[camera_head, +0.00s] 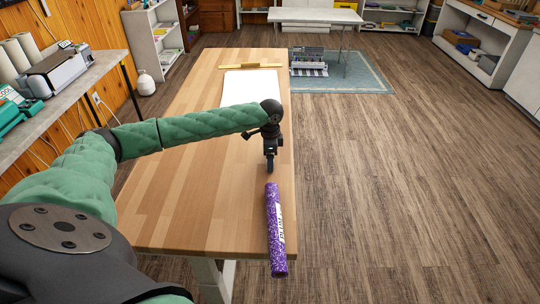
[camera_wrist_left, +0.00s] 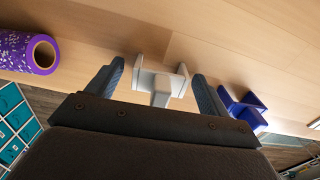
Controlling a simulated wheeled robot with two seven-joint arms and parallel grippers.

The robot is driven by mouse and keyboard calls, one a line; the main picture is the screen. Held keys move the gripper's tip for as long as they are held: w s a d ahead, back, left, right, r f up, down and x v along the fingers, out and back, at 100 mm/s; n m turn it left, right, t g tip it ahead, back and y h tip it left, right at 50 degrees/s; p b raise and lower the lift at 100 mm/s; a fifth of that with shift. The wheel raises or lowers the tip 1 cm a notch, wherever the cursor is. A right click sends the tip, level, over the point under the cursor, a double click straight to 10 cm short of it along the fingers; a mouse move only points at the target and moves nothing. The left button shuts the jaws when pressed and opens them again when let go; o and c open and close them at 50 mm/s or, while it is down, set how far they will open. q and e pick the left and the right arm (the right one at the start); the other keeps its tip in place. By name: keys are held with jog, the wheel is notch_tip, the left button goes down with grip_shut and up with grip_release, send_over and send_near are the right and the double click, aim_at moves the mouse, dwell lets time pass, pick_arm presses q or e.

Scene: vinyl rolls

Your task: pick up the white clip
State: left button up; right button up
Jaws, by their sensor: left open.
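The white clip (camera_wrist_left: 160,84) shows in the left wrist view, lying on the wooden table. It sits between the two fingers of my left gripper (camera_wrist_left: 158,72), with a gap on each side. The fingers are open and not touching it. In the head view my left gripper (camera_head: 270,163) points down over the table's right side, and the white clip is hidden there. My right gripper is in neither view.
A purple vinyl roll (camera_head: 275,228) lies along the table's (camera_head: 190,180) right edge, nearer me than the gripper. A blue clip (camera_wrist_left: 243,108) lies beside the right finger in the wrist view. A white sheet (camera_head: 238,88) lies farther back. The table's left half is clear.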

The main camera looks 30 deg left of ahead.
pick_arm(q)
jog(key=shift+f, duration=0.15)
jog(key=c, duration=1.1)
jog(key=shift+o, duration=0.2)
